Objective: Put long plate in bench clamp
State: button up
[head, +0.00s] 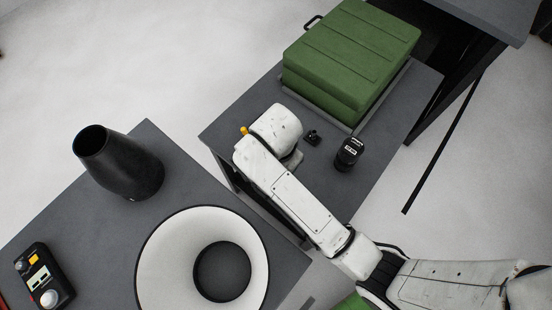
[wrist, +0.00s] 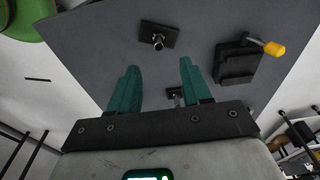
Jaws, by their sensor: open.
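The bench clamp (wrist: 236,66) is a dark block with a yellow-tipped handle (wrist: 273,49), on the grey table at the right of the wrist view. In the head view my arm hides most of it, and a yellow tip (head: 244,130) shows beside the arm. My gripper (wrist: 158,72) has two teal fingers spread apart with nothing between them. It is left of the clamp in the wrist view and apart from it. In the head view its fingers are hidden behind my arm. I cannot make out the long plate in either view.
A small black fixture (wrist: 158,36) stands on the grey table (head: 225,128), beyond my fingertips. A green case (head: 350,50) and a black cylinder (head: 349,154) stand on it too. A nearer table holds a black vase-like vessel (head: 118,165), a white ring-shaped part (head: 165,262) and a control box (head: 43,275).

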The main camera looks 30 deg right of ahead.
jog(key=f, duration=0.5)
jog(key=shift+w+d+b, duration=0.3)
jog(key=shift+s+d+f, duration=0.1)
jog(key=shift+d+f, duration=0.1)
jog(key=shift+f, duration=1.2)
jog(key=shift+s+d+f, duration=0.1)
jog(key=shift+d+f, duration=0.1)
jog(key=shift+f, duration=1.2)
jog(key=shift+c, duration=0.4)
grip_shut()
